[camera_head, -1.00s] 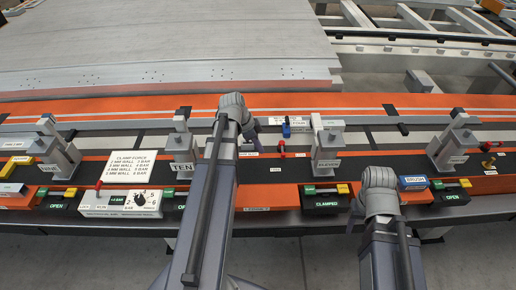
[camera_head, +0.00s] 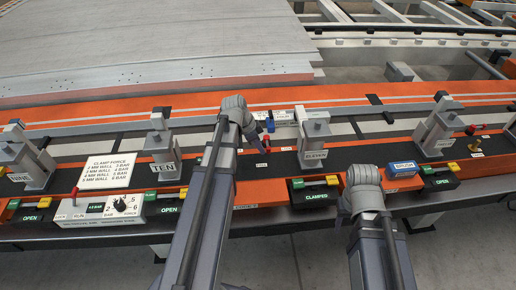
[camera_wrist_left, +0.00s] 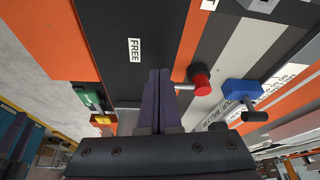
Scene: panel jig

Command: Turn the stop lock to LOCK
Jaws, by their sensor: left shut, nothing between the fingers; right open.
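The stop lock is a small lever with a red knob (camera_head: 266,141), with a plate reading FREE (camera_head: 263,165) in front of it. In the left wrist view the red knob (camera_wrist_left: 200,78) sits on a short metal shaft, and the FREE label (camera_wrist_left: 134,50) lies left of the fingers. My left gripper (camera_head: 260,128) is shut and empty, just beside the knob. In the left wrist view its fingertips (camera_wrist_left: 159,73) lie left of the knob, seemingly apart from it. No LOCK label is readable near the lever. My right gripper (camera_head: 347,206) is open near the front edge, its fingers mostly hidden.
A blue-handled part (camera_wrist_left: 240,90) is close right of the red knob. Upright clamp posts stand at TEN (camera_head: 162,140) and ELEVEN (camera_head: 314,130).

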